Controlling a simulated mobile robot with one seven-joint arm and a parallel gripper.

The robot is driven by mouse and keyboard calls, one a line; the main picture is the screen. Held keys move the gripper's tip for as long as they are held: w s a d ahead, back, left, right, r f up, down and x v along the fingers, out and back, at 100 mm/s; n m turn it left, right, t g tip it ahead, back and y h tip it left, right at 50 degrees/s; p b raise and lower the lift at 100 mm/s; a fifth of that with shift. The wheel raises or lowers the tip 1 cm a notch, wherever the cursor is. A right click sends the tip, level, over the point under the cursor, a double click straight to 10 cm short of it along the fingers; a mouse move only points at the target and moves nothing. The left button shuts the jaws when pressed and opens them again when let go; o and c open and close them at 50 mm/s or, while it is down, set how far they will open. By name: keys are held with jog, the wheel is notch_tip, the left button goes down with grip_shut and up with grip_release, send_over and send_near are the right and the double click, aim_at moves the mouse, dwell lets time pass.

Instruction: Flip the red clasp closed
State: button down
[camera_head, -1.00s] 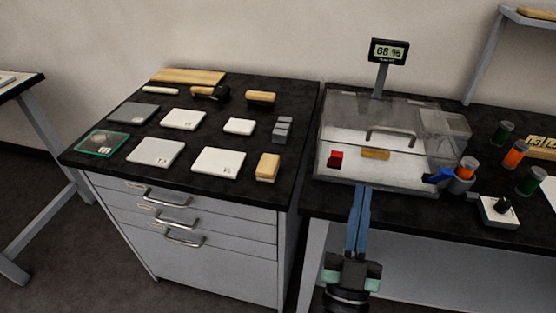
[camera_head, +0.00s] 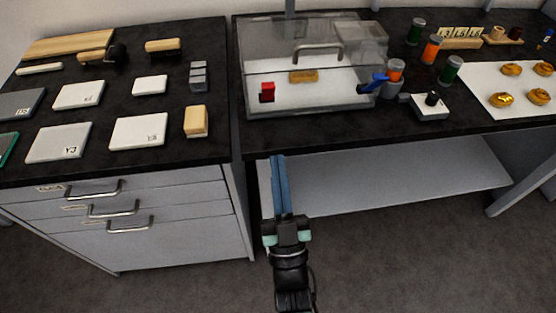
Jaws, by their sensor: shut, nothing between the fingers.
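The red clasp (camera_head: 267,92) is a small red block on the front wall of a clear lidded box (camera_head: 340,104), near its left end. I cannot tell from here whether the clasp is flipped up or down. A blue clasp (camera_head: 374,83) sticks out at the right end of the same wall. My gripper (camera_head: 277,160) has long blue fingers, held together and empty. Its tips are in front of the table's front edge, below the red clasp and apart from it.
A metal handle (camera_head: 317,51) stands on the box's lid. A tan block (camera_head: 303,76) shows through the clear wall. A white knob box (camera_head: 430,106) and several jars stand to the right. The left cabinet (camera_head: 165,150) holds several pale tiles. Open floor lies below right.

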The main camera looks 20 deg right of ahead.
aim_at(268, 90)
jog(key=p+x, duration=0.1)
jog(key=x, duration=1)
jog(key=shift+w, duration=0.1)
jog(key=shift+r+p, duration=0.1)
jog(key=shift+p, duration=0.35)
